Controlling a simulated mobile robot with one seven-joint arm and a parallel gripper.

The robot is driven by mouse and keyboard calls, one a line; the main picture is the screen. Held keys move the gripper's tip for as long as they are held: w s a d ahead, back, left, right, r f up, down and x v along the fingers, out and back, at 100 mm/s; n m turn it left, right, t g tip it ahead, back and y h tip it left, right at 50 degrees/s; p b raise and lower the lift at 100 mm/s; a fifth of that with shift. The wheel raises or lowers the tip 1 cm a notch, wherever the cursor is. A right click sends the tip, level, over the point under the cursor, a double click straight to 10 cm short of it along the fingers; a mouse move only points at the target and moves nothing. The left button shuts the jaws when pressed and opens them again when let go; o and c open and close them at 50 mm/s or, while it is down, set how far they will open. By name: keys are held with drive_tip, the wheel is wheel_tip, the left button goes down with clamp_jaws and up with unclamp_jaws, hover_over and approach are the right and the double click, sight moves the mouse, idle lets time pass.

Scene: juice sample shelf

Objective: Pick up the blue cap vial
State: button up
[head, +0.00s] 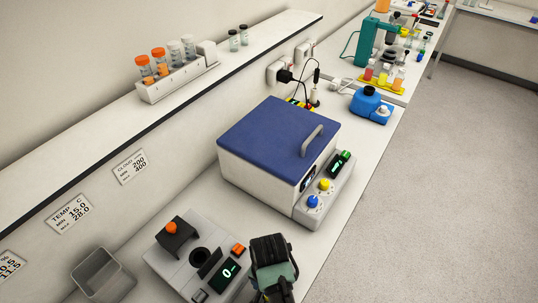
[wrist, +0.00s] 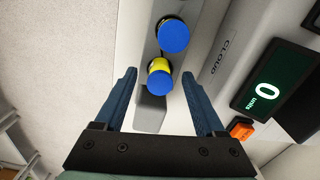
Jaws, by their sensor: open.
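In the wrist view a blue cap (wrist: 160,83) with a yellow body showing behind it lies between my two fingers. It looks like a vial seen from above. A second round blue top (wrist: 174,36) with a dark rim is just beyond it, farther from my gripper. My gripper (wrist: 159,73) is open, with a finger on each side of the nearer cap and gaps on both sides. In the head view my gripper (head: 272,262) is at the bottom, right of the cloud meter (head: 180,268), and hides what is beneath it.
The cloud meter's display (wrist: 273,92) and orange button (wrist: 241,131) are close on the right in the wrist view. A blue-lidded box (head: 268,138) stands behind my gripper. A rack (head: 180,84) with orange-capped vials is on the shelf. A grey bin (head: 103,275) is lower left.

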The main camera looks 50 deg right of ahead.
drive_tip(key=shift+f, duration=0.3)
clamp_jaws()
drive_tip(key=shift+r, duration=0.15)
